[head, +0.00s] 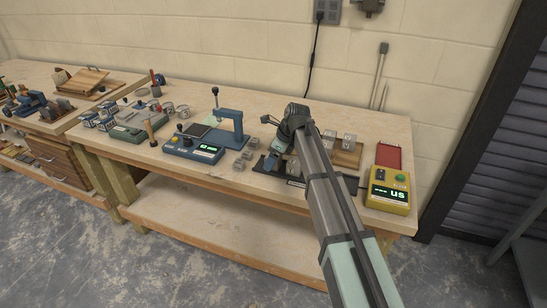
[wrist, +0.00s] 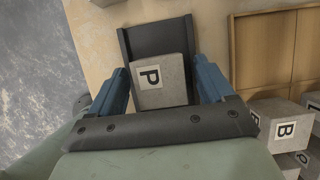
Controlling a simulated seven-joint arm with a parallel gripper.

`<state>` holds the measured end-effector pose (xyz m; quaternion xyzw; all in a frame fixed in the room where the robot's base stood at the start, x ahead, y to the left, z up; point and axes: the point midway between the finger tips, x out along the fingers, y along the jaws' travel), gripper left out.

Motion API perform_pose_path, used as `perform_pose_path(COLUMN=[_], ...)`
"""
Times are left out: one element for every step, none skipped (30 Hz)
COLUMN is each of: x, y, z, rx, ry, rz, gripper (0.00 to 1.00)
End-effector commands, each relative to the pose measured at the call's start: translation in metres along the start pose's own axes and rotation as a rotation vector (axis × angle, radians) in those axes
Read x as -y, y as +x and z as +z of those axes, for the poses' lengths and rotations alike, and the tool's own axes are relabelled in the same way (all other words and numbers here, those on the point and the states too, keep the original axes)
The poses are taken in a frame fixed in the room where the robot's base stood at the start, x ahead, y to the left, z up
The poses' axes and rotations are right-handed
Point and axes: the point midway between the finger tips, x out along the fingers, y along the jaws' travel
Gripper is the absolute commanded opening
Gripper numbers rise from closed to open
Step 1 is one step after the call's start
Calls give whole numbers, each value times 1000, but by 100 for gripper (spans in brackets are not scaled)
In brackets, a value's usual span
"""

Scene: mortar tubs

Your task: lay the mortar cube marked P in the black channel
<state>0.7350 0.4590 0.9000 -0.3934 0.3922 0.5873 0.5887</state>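The grey mortar cube marked P (wrist: 149,75) shows in the wrist view between my fingers, its P label toward the camera. The black channel (wrist: 157,38) lies around and beyond it, with its side walls left and right of the cube. The cube appears to be within the channel; whether it rests on the floor of it is hidden. My gripper (wrist: 162,80) has one blue finger on each side of the cube, with a narrow dark gap at the right finger. In the head view my gripper (head: 277,150) is over the channel (head: 266,166) and hides the cube.
A cube marked B (wrist: 285,129) stands beside a wooden tray (wrist: 235,55) at the right. In the head view, a yellow meter (head: 388,190) and red plate (head: 388,157) are farther right.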

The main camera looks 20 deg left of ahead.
Motion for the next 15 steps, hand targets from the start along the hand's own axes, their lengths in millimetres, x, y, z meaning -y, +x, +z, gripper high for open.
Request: perform_pose_path(x=[0,0,0,0,0,0,0,0,0,0,0,0,0,1,0], y=[0,0,0,0,0,0,0,-1,-2,-4,-6,-10,-14,-18,-24], z=[0,0,0,0,0,0,0,0,1,2,1,1,1,1,1], rx=[0,0,0,0,0,0,0,0,0,0,1,1,1,1,1], ry=[0,0,0,0,0,0,0,0,0,0,0,0,0,0,0], rz=[0,0,0,0,0,0,0,0,0,-1,-1,-2,-2,-3,-2], gripper=[83,83,83,83,83,83,83,83,83,83,83,83,83,83,83])
